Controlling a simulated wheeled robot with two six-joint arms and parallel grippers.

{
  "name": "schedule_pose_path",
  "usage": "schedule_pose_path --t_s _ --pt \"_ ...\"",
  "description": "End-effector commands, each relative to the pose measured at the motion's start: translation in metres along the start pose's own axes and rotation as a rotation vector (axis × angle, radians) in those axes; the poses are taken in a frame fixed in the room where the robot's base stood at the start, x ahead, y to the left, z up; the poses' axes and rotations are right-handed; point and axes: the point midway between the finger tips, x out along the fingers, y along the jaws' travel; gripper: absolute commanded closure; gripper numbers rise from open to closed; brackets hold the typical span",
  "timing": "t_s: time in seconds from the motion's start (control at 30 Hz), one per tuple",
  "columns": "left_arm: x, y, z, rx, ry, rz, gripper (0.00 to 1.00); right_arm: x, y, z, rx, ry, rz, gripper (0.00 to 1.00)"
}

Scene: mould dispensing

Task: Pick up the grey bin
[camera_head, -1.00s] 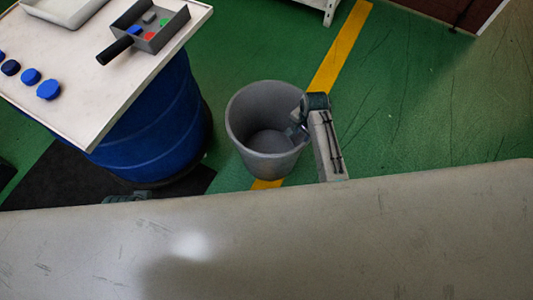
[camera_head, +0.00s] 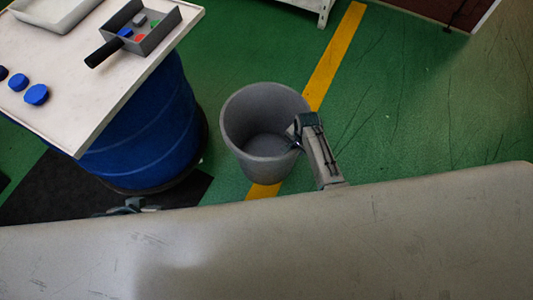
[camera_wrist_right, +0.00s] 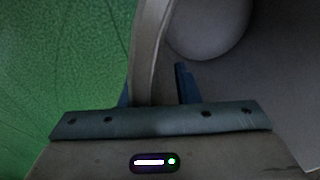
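The grey bin (camera_head: 266,160) stands upright and open-topped on the green floor, over the yellow line. It looks empty. My right gripper (camera_head: 295,140) is at the bin's right rim. In the right wrist view, the bin's wall (camera_wrist_right: 150,50) passes between the two fingers of this gripper (camera_wrist_right: 155,90). One finger is outside the wall and one inside, with a gap left on the inner side, so it is open around the rim. My left gripper (camera_head: 133,206) shows only in part at lower left, and its fingers cannot be made out.
A white-topped table (camera_head: 120,90) on a blue drum (camera_head: 150,140) stands left of the bin. It bears a grey handled box (camera_head: 155,40) with coloured pieces, a pale tray (camera_head: 50,12) and several blue pieces (camera_head: 36,94). The floor right of the bin is clear.

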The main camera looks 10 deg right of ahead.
Motion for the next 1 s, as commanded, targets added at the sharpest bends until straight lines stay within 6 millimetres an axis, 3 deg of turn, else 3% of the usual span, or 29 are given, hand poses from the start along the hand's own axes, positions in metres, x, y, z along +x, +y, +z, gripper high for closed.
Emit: schedule_pose_path --t_s 0.83,1.0 --pt "-0.0023 -0.0002 -0.0009 0.0 -0.002 0.0 1.0 0.0047 0.0007 0.0 0.0 0.0 0.0 0.71" --pt "-0.0023 -0.0002 -0.0009 0.0 -0.001 0.0 1.0 0.0047 0.0007 0.0 0.0 0.0 0.0 1.0"
